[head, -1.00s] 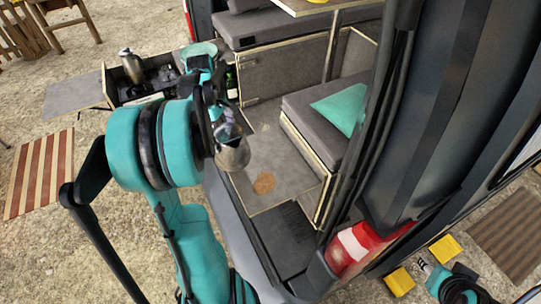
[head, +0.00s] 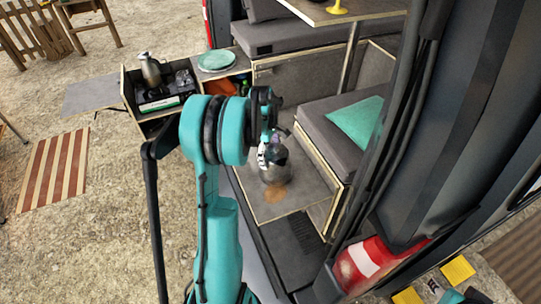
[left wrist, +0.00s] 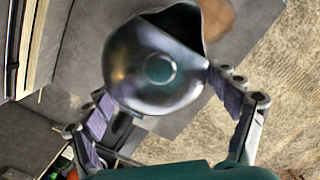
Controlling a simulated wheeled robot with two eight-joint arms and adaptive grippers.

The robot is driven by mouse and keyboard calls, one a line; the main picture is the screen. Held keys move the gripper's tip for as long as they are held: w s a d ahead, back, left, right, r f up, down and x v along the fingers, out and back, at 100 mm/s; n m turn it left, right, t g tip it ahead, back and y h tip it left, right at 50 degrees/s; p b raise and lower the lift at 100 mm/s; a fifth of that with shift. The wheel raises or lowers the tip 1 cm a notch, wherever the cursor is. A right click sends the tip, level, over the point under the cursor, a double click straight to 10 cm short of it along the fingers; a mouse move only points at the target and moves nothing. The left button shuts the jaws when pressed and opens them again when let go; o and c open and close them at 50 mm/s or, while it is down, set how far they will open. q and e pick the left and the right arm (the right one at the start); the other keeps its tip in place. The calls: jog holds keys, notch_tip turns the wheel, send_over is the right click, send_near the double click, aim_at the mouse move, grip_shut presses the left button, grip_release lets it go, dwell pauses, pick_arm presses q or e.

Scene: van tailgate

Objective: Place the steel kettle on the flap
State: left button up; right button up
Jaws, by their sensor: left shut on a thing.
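The steel kettle (head: 274,168) is held in my left gripper (head: 267,137), over a grey panel with a pale wooden edge (head: 306,203) in the van's rear. A round cork mat (head: 275,194) lies on that panel, just in front of the kettle. Whether the kettle touches the panel, I cannot tell. In the left wrist view the kettle (left wrist: 150,65) sits between the two fingers of the left gripper (left wrist: 170,105). Another grey board (head: 90,95) juts left from the kitchen box; which surface is the flap is unclear. My right gripper (head: 434,287) is low at right, its jaws unclear.
The kitchen box (head: 128,88) holds a steel jug (head: 151,69) and a dark stove; teal plates (head: 216,61) are beside it. A bench with a teal cushion (head: 357,121) stands right of the panel. The van's rear pillar (head: 410,150) and tail light (head: 368,262) bound the right.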

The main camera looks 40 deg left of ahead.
pick_arm(q)
jog(key=shift+f, duration=0.25)
jog(key=shift+r, duration=0.1)
jog(key=o, duration=1.7)
